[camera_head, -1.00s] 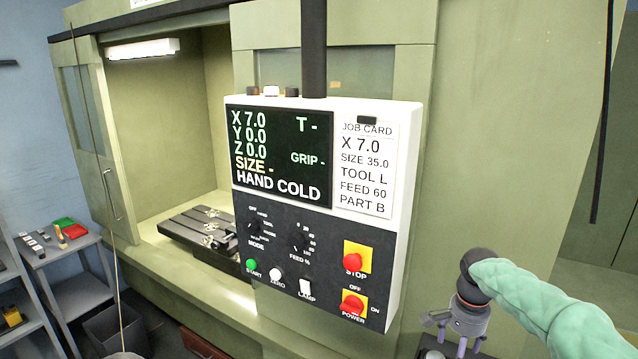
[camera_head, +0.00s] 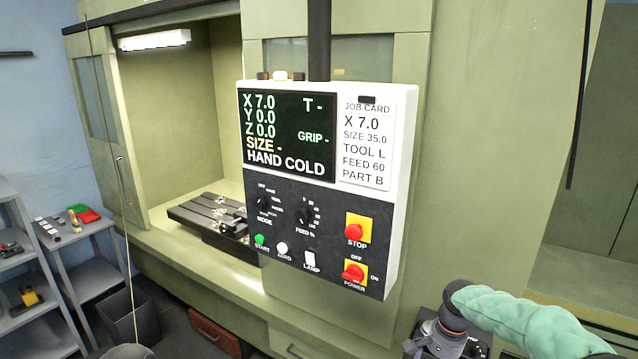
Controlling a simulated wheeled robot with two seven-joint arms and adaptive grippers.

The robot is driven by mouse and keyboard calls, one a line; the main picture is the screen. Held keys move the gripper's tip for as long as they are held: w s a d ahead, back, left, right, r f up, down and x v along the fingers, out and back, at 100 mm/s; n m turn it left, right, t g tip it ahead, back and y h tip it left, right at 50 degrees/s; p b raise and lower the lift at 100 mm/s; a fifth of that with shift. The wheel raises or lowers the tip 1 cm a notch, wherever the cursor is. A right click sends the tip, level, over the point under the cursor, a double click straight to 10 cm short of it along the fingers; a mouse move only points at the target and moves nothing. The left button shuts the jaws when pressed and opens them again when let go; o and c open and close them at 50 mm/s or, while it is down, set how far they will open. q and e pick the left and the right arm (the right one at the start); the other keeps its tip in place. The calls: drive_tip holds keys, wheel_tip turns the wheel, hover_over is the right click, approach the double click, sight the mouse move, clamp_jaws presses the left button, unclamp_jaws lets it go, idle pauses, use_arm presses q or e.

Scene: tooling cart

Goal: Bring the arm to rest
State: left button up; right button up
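My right arm comes in from the right in a green sleeve, with a dark wrist joint at its end. Below the wrist, my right gripper (camera_head: 432,345) points down at the bottom edge, in front of the machine and below the control panel (camera_head: 392,225). It is apart from the panel's face. Its fingertips are not clear, so I cannot tell whether it is open or shut. No held thing can be made out. My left gripper is not in view.
The panel shows X 7.0 and HAND COLD, beside a job card (camera_head: 367,145). Behind it, the green machine has an open bay with a slotted table (camera_head: 200,213). Grey shelves (camera_head: 92,228) with small parts and a dark bin (camera_head: 128,318) stand at left. A red drawer box (camera_head: 215,335) sits low.

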drive_tip(key=s+a+f+n+y+b, duration=0.1)
drive_tip(key=s+a+f+b, duration=0.2)
drive_tip(key=f, duration=0.6)
drive_tip(key=s+a+f+n+y, duration=0.1)
drive_tip(key=s+a+f+n, duration=0.15)
drive_tip(key=a+f, duration=0.45)
drive_tip(key=s+a+f+n+b, duration=0.1)
drive_tip(key=s+a+f+b, duration=0.15)
drive_tip(key=f, duration=0.85)
drive_tip(key=s+a+f+n+b, duration=0.1)
drive_tip(key=s+a+f+b, duration=0.1)
drive_tip(key=s+f, duration=0.4)
drive_tip(key=s+a+f+n+y+b, duration=0.1)
drive_tip(key=s+a+f, duration=0.3)
drive_tip(key=s, duration=0.7)
wheel_tip(320, 180, down, 3)
drive_tip(key=shift+r+b, duration=0.2)
drive_tip(key=shift+b, duration=0.25)
